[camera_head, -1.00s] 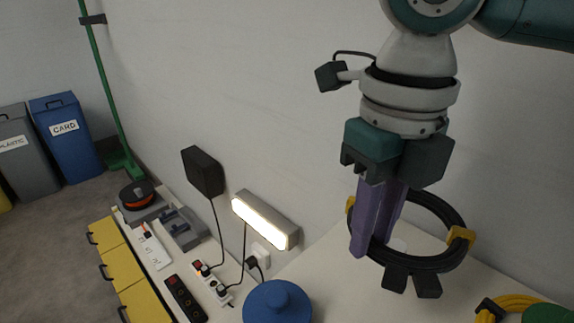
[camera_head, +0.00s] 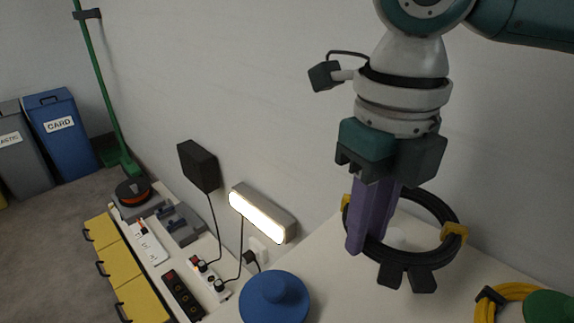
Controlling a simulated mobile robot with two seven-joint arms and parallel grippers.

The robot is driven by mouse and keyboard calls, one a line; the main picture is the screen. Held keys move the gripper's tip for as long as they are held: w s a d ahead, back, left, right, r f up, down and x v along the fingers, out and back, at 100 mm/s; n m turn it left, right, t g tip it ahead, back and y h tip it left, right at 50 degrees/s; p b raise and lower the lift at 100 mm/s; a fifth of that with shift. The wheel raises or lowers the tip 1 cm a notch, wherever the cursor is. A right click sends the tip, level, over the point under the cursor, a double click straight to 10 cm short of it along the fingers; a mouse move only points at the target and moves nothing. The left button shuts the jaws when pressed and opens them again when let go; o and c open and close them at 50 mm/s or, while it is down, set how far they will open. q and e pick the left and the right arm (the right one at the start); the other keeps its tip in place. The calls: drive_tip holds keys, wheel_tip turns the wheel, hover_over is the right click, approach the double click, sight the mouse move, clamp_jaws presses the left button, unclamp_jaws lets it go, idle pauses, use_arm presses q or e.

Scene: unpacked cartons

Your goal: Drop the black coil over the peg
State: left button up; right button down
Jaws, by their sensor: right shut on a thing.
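My right gripper (camera_head: 372,222) comes down from the top right with purple fingers, shut on the black coil (camera_head: 440,257). The coil is a ring of black cable with yellow ties and two dark plugs hanging at its front. It is held above the white bench top, by its left side. A blue round-topped piece (camera_head: 274,297) stands at the bottom centre, and a green one (camera_head: 549,306) at the right edge. My left gripper is not in view.
A yellow coil (camera_head: 510,292) lies beside the green piece. A lit lamp (camera_head: 260,213), a black box (camera_head: 199,166) on a cord and power strips (camera_head: 182,295) are left of centre. Blue (camera_head: 62,140) and grey bins stand far left. The wall is close behind the gripper.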

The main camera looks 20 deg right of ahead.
sight(356, 276)
drive_tip(key=shift+f, duration=0.15)
drive_tip(key=shift+f+b, duration=1.4)
drive_tip(key=shift+f, duration=1.15)
drive_tip(key=c, duration=0.6)
unclamp_jaws()
drive_tip(key=shift+r, duration=0.1)
wheel_tip(356, 276, up, 10)
drive_tip(key=p, duration=0.3)
